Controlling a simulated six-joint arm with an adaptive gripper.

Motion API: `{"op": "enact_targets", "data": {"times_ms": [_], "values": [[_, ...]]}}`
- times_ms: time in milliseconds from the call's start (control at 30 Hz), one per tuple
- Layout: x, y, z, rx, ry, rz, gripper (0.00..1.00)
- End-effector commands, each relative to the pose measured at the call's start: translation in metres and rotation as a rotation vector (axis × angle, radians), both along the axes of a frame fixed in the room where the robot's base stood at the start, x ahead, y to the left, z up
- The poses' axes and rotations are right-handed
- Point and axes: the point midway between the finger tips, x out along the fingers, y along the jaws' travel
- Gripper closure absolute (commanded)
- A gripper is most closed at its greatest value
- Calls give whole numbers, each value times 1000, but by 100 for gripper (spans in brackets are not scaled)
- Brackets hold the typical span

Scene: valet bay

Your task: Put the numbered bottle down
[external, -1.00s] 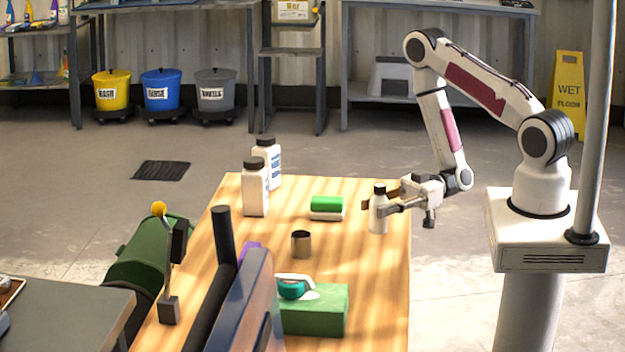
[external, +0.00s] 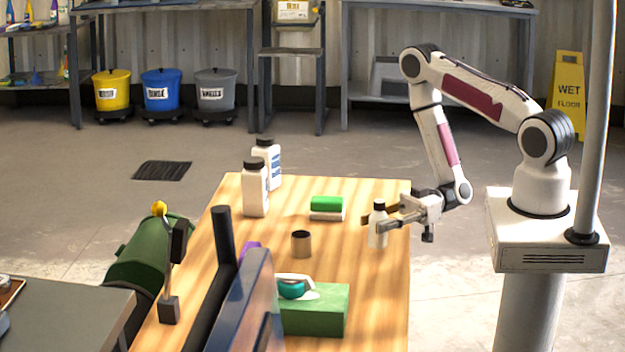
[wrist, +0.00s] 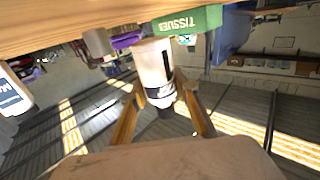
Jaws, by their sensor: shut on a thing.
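My gripper (external: 372,222) is shut on a small white bottle (external: 378,237) with a dark cap, near the right edge of the wooden table (external: 365,290). The bottle is upright in the external view. The wrist view is upside down; there the bottle (wrist: 153,62) has a black band and its cap points down the picture, between the two fingers (wrist: 160,112). No number can be read on it. Its base is at or just above the tabletop; I cannot tell whether it touches.
Two larger white bottles (external: 255,192) stand at the back left. A green-topped sponge (external: 327,208) and a metal cup (external: 301,243) are left of the held bottle. A green tissue box (external: 325,318) is nearer the front. The wood around the held bottle is clear.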

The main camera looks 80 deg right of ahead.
Motion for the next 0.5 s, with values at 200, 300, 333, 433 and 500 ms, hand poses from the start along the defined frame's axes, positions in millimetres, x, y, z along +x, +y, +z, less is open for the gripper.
{"op": "enact_targets", "data": {"times_ms": [200, 300, 333, 433, 500], "values": [[0, 0, -19, 1, 1, 0, 95], [0, 0, -25, 1, 0, 0, 95], [0, 0, -26, 1, 0, 0, 95], [0, 0, -28, 1, -1, 0, 95], [0, 0, -29, 1, -1, 0, 95]]}}
